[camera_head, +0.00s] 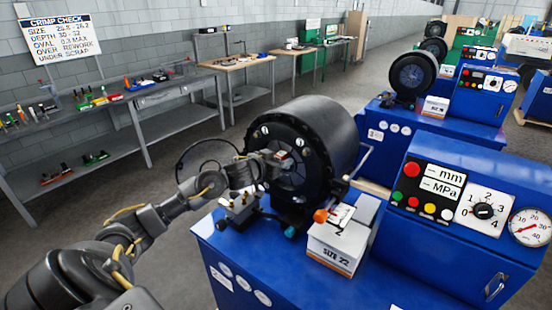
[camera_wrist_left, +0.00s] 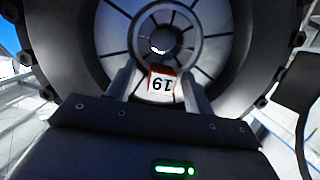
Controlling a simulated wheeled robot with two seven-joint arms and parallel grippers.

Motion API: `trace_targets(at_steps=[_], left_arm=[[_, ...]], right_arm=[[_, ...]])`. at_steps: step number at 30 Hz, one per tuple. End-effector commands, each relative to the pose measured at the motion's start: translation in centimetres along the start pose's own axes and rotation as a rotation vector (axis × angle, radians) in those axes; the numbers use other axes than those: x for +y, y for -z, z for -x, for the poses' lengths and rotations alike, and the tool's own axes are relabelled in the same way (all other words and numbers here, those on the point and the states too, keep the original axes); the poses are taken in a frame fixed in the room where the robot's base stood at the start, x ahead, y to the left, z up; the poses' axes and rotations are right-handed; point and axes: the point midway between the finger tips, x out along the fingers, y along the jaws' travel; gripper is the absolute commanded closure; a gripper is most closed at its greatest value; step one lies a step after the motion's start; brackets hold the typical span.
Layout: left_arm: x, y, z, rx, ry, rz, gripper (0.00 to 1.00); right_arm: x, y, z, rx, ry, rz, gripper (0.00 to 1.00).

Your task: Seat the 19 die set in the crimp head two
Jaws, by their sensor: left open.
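The 19 die set (camera_wrist_left: 163,84) shows its red-edged white tag, upside down, in the left wrist view. It is at the middle of the round crimp head (camera_wrist_left: 243,45), with a ring of segments around a central hole. In the head view the black crimp head (camera_head: 330,130) stands on the nearest blue machine, and the tag (camera_head: 283,155) shows at its centre. My left gripper (camera_head: 276,160) reaches into the head's face. In the left wrist view its fingers (camera_wrist_left: 160,80) are open, one on each side of the tag. Whether the die set is fully seated I cannot tell. My right gripper is not in view.
A white box marked SIZE 22 (camera_head: 338,245) stands on the blue machine (camera_head: 255,265) below the head. A control panel (camera_head: 455,195) is at the right. More crimp machines (camera_head: 412,78) stand behind. Benches with tools (camera_head: 95,110) line the left wall.

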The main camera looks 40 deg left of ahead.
Motion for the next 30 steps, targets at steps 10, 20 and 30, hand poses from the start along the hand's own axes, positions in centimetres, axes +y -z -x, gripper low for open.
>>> trace_targets(at_steps=[10, 20, 30], left_arm=[[-0.1, 0.1, 5.4, 0.010, 0.000, -0.005, 0.47], [-0.1, 0.5, 10.3, 0.015, 0.002, -0.001, 0.47], [-0.1, 0.7, 10.9, 0.017, 0.001, 0.002, 0.47]], right_arm=[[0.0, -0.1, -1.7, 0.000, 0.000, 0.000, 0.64], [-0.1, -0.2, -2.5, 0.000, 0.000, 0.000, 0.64], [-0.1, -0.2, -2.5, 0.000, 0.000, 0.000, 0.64]])
